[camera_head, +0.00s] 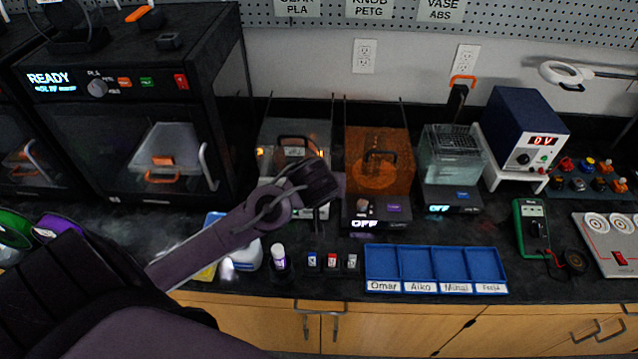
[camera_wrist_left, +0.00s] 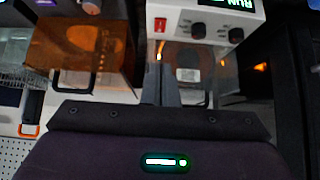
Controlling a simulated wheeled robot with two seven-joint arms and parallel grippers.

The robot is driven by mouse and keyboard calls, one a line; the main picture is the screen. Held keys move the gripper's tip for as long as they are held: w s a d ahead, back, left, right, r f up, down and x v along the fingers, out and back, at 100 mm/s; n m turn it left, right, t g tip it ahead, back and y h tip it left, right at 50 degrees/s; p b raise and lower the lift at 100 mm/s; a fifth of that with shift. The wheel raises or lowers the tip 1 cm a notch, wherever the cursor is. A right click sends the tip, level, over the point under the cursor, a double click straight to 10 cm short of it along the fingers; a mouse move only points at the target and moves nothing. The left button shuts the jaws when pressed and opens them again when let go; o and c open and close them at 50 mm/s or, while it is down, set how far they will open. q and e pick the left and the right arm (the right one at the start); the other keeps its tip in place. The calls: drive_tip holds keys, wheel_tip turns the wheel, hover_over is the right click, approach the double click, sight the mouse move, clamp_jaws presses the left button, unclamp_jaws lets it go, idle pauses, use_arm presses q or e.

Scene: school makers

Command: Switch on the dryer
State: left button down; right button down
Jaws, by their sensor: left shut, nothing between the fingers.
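The dryer (camera_head: 268,143) is a clear box on a pale base at the middle back of the bench, with orange glows inside. In the left wrist view its front panel (camera_wrist_left: 213,12) appears upside down, with a lit display reading RUN, a red rocker switch (camera_wrist_left: 159,25) and two dark knobs (camera_wrist_left: 198,30). My left gripper (camera_head: 315,182) is in front of the dryer and hides most of its panel in the head view. In the left wrist view its fingers (camera_wrist_left: 161,60) are shut and empty, close to the red switch. I cannot tell whether they touch it. My right gripper is not in view.
An orange box (camera_head: 378,160) showing OFF stands right of the dryer. A clear tank (camera_head: 452,150) also reads OFF. A printer (camera_head: 130,150) is at left. Several small bottles and a blue divided tray (camera_head: 435,263) sit near the front edge.

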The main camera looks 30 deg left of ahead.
use_arm(q)
drive_tip(key=v, duration=0.3)
drive_tip(key=shift+s+f, duration=0.15)
drive_tip(key=shift+f, duration=0.05)
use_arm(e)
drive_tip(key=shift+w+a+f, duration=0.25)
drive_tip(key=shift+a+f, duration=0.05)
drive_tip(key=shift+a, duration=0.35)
use_arm(q)
drive_tip(key=shift+d, duration=0.1)
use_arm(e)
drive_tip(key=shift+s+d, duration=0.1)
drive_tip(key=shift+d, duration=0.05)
